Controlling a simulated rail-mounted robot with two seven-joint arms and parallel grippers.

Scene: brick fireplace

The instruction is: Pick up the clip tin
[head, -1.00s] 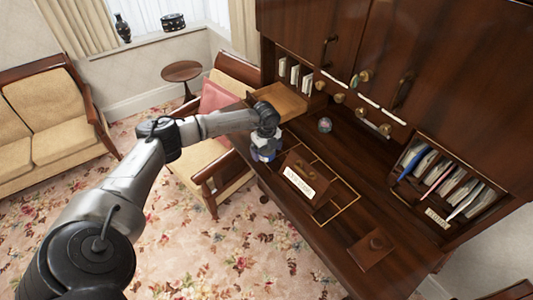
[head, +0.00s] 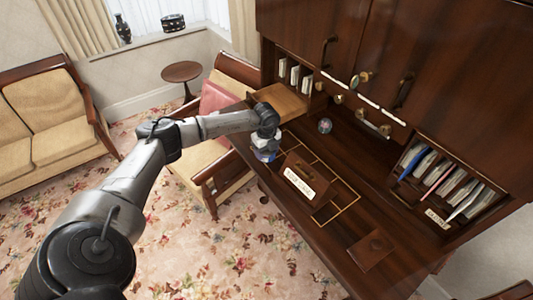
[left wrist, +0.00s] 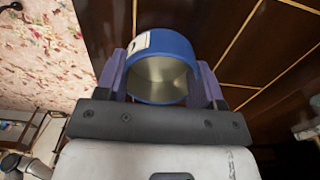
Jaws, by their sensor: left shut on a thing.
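The clip tin (left wrist: 180,46) is a round blue tin with a pale metal inside and a white label on its rim. In the left wrist view it sits between the two fingers of my left gripper (left wrist: 162,80), which is shut on it. In the head view my left gripper (head: 266,146) points down at the desk's near left end. The tin (head: 264,156) shows there as a small blue patch, mostly hidden by the gripper. I cannot tell whether it is clear of the desk top. My right gripper is not in view.
The dark wooden desk (head: 335,228) has inlaid lines and a brown box with a white label (head: 299,183) just right of my left gripper. A small round ball-like object (head: 325,125) lies behind. An open drawer (head: 281,100) juts out nearby. A cushioned chair (head: 228,160) stands at left.

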